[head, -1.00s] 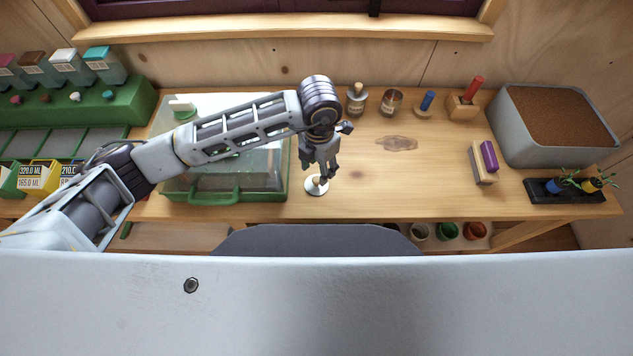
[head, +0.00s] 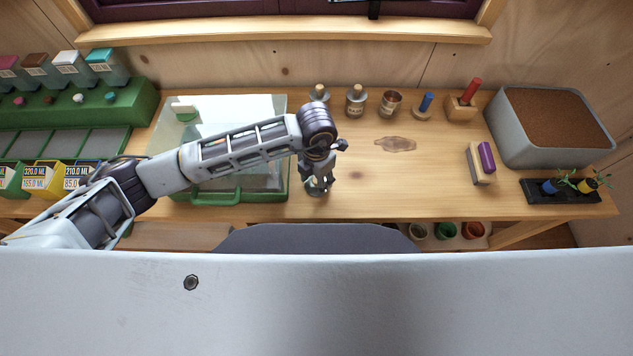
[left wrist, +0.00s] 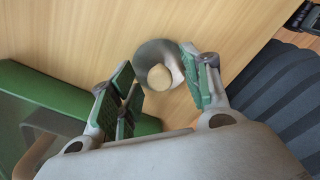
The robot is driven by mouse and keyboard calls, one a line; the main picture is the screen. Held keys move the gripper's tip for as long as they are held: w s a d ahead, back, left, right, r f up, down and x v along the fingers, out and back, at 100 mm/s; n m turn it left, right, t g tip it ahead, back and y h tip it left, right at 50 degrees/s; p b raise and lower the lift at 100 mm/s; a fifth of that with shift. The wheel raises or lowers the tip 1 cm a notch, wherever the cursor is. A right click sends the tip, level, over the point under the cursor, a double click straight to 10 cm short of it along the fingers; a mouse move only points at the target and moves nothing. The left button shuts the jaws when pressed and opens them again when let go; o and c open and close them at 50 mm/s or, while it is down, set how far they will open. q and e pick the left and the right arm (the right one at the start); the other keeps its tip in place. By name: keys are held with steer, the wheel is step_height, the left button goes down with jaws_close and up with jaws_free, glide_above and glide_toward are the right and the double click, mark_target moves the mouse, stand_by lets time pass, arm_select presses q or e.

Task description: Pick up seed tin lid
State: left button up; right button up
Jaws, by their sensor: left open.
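The seed tin lid (left wrist: 160,76) is a round grey metal disc with a pale wooden knob. It lies on the wooden bench in the left wrist view, knob towards the camera. My left gripper (head: 319,187) is open and points down over it, with green-padded fingers on either side of the knob. The fingers are not closed on it. In the head view the gripper hides most of the lid. An open tin (head: 390,104) without a lid stands at the back of the bench. My right gripper is not in view.
A green-framed glass case (head: 240,190) stands just left of my left gripper. Two knobbed tins (head: 356,102) stand behind it. The bench middle is clear.

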arm_select(q)
steer(key=shift+f, duration=0.25)
steer(key=c, duration=0.9)
